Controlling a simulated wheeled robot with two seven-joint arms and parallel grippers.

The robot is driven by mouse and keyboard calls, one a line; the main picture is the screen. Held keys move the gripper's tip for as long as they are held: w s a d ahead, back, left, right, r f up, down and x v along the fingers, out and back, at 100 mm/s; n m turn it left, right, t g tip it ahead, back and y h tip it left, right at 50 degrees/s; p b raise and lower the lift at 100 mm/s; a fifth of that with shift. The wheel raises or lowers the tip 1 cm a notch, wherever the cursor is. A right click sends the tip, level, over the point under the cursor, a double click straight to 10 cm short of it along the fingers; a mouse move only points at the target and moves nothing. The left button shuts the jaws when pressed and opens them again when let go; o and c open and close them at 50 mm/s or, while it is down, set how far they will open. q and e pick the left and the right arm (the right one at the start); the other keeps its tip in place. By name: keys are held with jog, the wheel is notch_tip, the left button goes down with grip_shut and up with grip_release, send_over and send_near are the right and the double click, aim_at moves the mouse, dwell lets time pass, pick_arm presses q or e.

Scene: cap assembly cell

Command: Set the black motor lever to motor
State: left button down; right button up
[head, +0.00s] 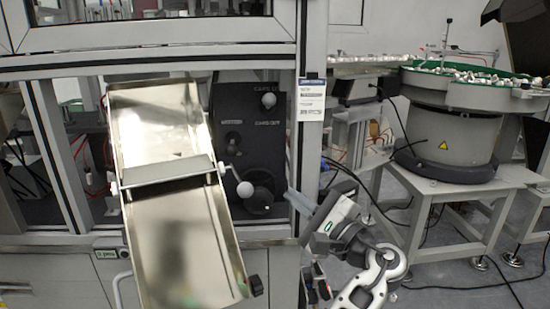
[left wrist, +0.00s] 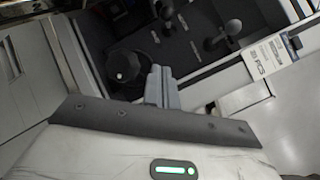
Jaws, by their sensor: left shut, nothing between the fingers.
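A dark control panel (head: 240,118) stands behind the frame opening, right of the metal chute. Low on it is a round black rotary knob or lever (head: 262,194) with a small white mark. It also shows in the left wrist view (left wrist: 126,74), where its pointing direction is hard to read. My left gripper (head: 292,198) is shut and empty, just right of the black knob in the head view. In the left wrist view its grey fingertips (left wrist: 160,82) are beside the knob; whether they touch it I cannot tell. My right gripper is not in view.
A ball-ended lever (head: 268,100) sits higher on the panel. A tilted metal chute (head: 185,240) with a ball handle (head: 245,189) stands close left. A frame post (head: 312,150) with a label rises right of the panel. A bowl feeder (head: 447,135) stands at right.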

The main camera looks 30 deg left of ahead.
pick_arm(q)
send_near(232, 146)
jog(key=w+a+f, duration=0.3)
jog(key=w, duration=0.2)
jog(key=shift+s+a+r+p, duration=0.3)
jog(key=shift+a+r, duration=0.1)
jog(key=shift+a, duration=0.2)
jog(key=shift+s+a+r+p, duration=0.25)
jog(key=shift+s+a+r, duration=0.1)
jog(key=shift+a, duration=0.25)
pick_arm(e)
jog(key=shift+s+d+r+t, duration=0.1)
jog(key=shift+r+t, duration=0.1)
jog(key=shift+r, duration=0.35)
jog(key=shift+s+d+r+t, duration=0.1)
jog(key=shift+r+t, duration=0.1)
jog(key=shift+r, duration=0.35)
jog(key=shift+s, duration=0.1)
